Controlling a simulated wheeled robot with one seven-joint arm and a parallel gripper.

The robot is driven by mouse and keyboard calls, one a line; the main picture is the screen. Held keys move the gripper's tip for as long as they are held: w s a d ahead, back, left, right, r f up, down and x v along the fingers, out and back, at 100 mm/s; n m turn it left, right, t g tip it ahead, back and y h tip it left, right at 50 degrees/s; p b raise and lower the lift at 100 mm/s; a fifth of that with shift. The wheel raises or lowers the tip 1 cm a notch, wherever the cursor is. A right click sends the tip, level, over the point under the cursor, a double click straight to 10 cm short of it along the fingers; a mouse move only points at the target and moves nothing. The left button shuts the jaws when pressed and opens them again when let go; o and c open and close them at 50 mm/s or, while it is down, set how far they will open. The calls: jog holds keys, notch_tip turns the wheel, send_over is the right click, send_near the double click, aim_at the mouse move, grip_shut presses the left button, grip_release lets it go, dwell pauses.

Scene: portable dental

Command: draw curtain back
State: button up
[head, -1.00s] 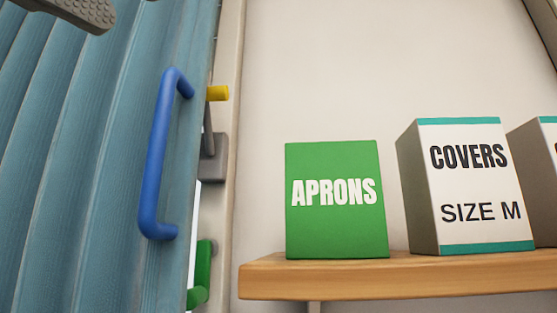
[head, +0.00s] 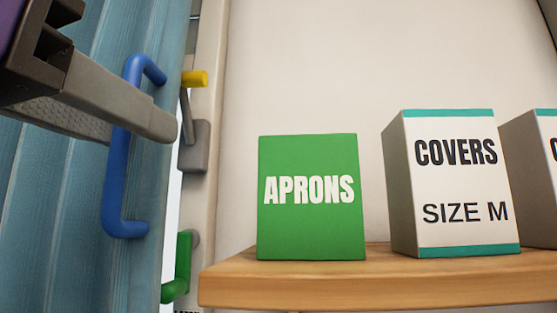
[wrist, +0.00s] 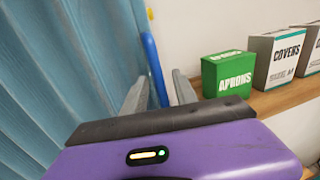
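A blue pleated curtain (head: 70,200) hangs at the left of the head view, with a blue D-shaped handle (head: 118,195) upright at its right edge. My gripper (head: 138,128) reaches in from the left at the handle's upper half. Its near grey finger crosses in front of the bar and hides part of it. The ridged finger lies on the bar's other side. In the wrist view, the handle (wrist: 152,62) stands between the two spread fingers of my gripper (wrist: 158,88). I cannot tell whether either finger touches it. The curtain also shows in the wrist view (wrist: 60,70).
A wooden shelf (head: 300,288) on the right holds a green APRONS box (head: 310,225) and white COVERS boxes (head: 455,200). A yellow-tipped lever (head: 195,79) and a green handle (head: 180,270) sit by the pale frame beside the curtain's edge.

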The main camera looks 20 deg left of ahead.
jog(key=shift+w, duration=0.1)
grip_shut()
dwell(1.4)
